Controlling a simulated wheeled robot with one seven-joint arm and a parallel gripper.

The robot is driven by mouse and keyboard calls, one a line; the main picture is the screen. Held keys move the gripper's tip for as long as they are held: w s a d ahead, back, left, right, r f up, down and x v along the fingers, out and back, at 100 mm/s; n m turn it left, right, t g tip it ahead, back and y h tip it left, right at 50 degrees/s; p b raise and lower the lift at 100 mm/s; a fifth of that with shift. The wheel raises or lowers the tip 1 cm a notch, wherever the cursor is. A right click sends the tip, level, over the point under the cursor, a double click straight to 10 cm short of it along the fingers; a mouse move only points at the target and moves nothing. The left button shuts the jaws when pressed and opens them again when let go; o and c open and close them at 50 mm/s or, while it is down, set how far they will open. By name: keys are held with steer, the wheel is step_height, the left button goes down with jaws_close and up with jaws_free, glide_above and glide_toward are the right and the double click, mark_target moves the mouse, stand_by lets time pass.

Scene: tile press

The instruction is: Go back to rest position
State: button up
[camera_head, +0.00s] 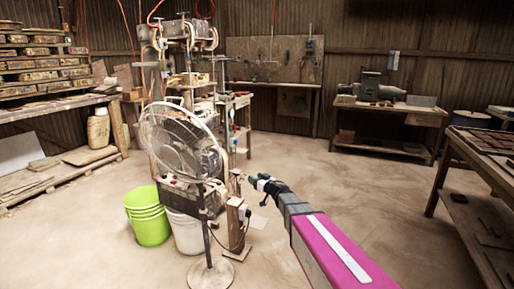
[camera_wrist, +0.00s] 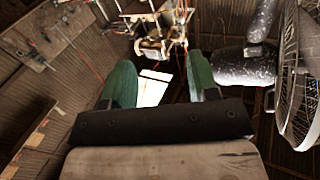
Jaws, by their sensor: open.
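My gripper (camera_head: 252,180) is at the end of my pink and grey arm, in the middle of the head view. It is held in the air over the floor, just right of the wooden post by the fan. In the wrist view my gripper (camera_wrist: 162,88) shows two green fingers spread apart with nothing between them. Beyond the fingers, the wrist view shows the tile press machinery (camera_wrist: 150,35). In the head view the tall press frame (camera_head: 188,40) stands behind the fan.
A standing fan (camera_head: 178,145) is close left of my gripper. A green bucket (camera_head: 148,218) and a white bucket (camera_head: 187,232) stand below it. A workbench (camera_head: 475,160) is at the right, and a bench with a machine (camera_head: 385,105) is at the back. The middle floor is clear.

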steer(key=s+d+f+m+g+h, duration=0.1)
steer(key=s+d+f+m+h, duration=0.3)
steer(key=d+h, duration=0.4)
steer(key=s+d+f+m+g+h, duration=0.1)
steer(key=s+d+f+m+h, duration=0.35)
steer(key=d, duration=0.55)
steer(key=s+f+g, duration=0.2)
steer(key=s+g, duration=0.2)
steer(key=s, duration=0.4)
steer(key=s+d+f+n+g, duration=0.1)
steer(key=s+g, duration=0.3)
steer(key=s, duration=0.4)
steer(key=s+d+f+g, duration=0.1)
steer(key=s+f+g, duration=0.2)
steer(key=s, duration=0.4)
steer(key=shift+s+f+g+y, duration=0.15)
steer(key=shift+s+g+y, duration=0.25)
steer(key=shift+g, duration=0.1)
